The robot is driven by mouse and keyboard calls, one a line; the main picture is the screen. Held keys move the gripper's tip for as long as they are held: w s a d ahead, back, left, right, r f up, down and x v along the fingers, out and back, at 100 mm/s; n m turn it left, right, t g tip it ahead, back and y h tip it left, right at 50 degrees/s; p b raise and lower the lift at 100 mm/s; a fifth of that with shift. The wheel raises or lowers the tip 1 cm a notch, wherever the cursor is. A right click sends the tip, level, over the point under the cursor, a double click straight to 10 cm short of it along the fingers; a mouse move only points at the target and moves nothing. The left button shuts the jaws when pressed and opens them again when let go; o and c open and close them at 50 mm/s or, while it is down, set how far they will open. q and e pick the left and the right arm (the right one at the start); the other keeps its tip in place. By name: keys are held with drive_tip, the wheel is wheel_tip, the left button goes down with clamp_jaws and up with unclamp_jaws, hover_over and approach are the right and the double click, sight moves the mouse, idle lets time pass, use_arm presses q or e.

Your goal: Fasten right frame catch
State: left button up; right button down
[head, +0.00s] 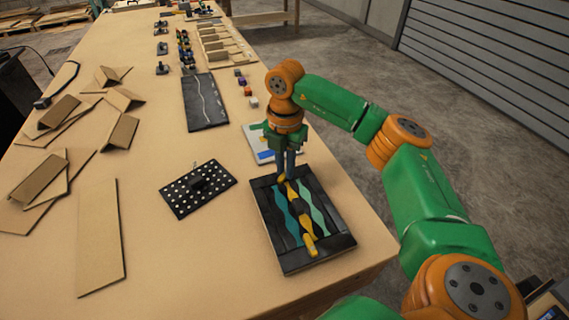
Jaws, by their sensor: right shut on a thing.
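A black rectangular frame (335,244) with teal and pale green wavy strips lies near the table's front right corner. A long yellow and black piece (309,243) lies across its middle, running from the far edge towards the near edge. My right gripper (287,178) points down over the frame's far edge and is shut on the far end of this yellow and black piece. The fingers partly hide that end. I cannot make out a separate catch on the frame. My left gripper is out of view.
A black perforated plate (198,189) lies left of the frame, and a white and blue panel (262,142) lies behind it. A dark board (206,102) lies farther back. Brown cardboard pieces (101,235) cover the left side. The table (190,270) is bare at the front.

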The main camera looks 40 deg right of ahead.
drive_tip(key=n, duration=0.5)
drive_tip(key=shift+s+d+n, duration=0.1)
drive_tip(key=shift+s+n, duration=0.05)
drive_tip(key=shift+n, duration=0.15)
drive_tip(key=shift+d+n+p, duration=0.1)
drive_tip(key=shift+n+p, duration=0.3)
drive_tip(key=shift+n, duration=1.9)
drive_tip(key=c, duration=0.9)
unclamp_jaws()
drive_tip(key=shift+o, duration=0.2)
wheel_tip(320, 180, up, 7)
drive_tip(key=shift+r+b, duration=0.1)
drive_tip(key=shift+b, duration=0.35)
